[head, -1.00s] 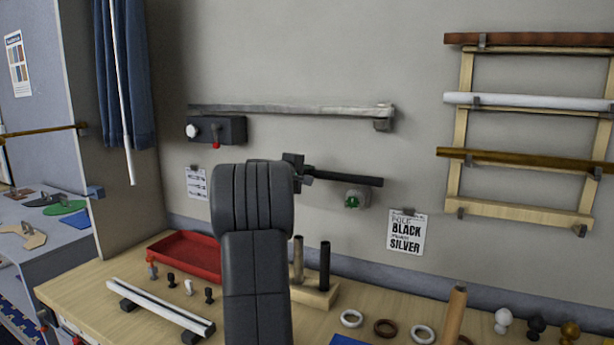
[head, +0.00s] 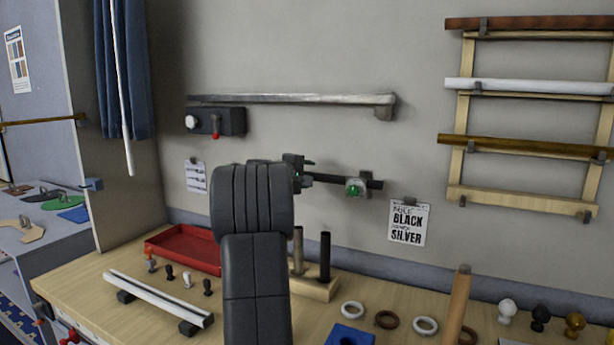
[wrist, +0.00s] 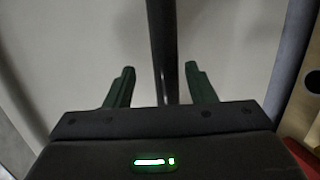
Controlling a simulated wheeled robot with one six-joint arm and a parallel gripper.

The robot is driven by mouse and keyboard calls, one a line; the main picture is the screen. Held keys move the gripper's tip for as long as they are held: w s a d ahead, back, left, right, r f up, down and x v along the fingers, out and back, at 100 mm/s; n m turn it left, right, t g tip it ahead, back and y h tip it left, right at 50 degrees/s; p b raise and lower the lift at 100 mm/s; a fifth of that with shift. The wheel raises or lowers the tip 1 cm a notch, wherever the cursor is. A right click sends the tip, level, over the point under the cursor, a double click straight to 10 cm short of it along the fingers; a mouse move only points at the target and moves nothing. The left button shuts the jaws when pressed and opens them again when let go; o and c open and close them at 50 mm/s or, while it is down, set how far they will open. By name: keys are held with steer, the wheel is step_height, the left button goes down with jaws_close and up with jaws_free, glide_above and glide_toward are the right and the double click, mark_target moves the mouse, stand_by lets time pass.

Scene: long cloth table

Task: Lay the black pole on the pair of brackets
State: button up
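The black pole (head: 330,180) lies roughly level in front of the wall in the head view. Its right part meets a grey bracket with a green mark (head: 356,188), and its right end sticks out past it. It appears to sit in this bracket. The other bracket and the pole's left part are hidden behind my arm. My gripper (head: 300,172) is at the pole, beside my arm's dark link. In the wrist view the pole (wrist: 163,50) passes between the fingers of my gripper (wrist: 160,85), which stand apart with a gap on each side.
A silver pole (head: 290,99) hangs above, over a dark box with knobs (head: 215,122). A rack (head: 455,130) with several poles is on the right. The bench below holds a red tray (head: 185,247), a block with upright pegs (head: 318,288) and rings (head: 386,319).

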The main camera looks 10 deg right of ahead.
steer(key=b+v, duration=0.2)
steer(key=v, duration=1.1)
steer(key=shift+s+a+b, duration=0.2)
steer(key=shift+s+b, duration=0.1)
steer(key=shift+s, duration=0.05)
steer(key=shift+w+d+r, duration=0.1)
steer(key=p+x, duration=0.2)
steer(key=x, duration=1.1)
steer(key=shift+w+d+p, duration=0.2)
steer(key=shift+w+p, duration=0.15)
steer(key=shift+p, duration=0.05)
steer(key=shift+r, duration=0.1)
steer(key=shift+s+a+r+p, duration=0.1)
steer(key=shift+r+p, duration=0.05)
steer(key=shift+p, duration=0.15)
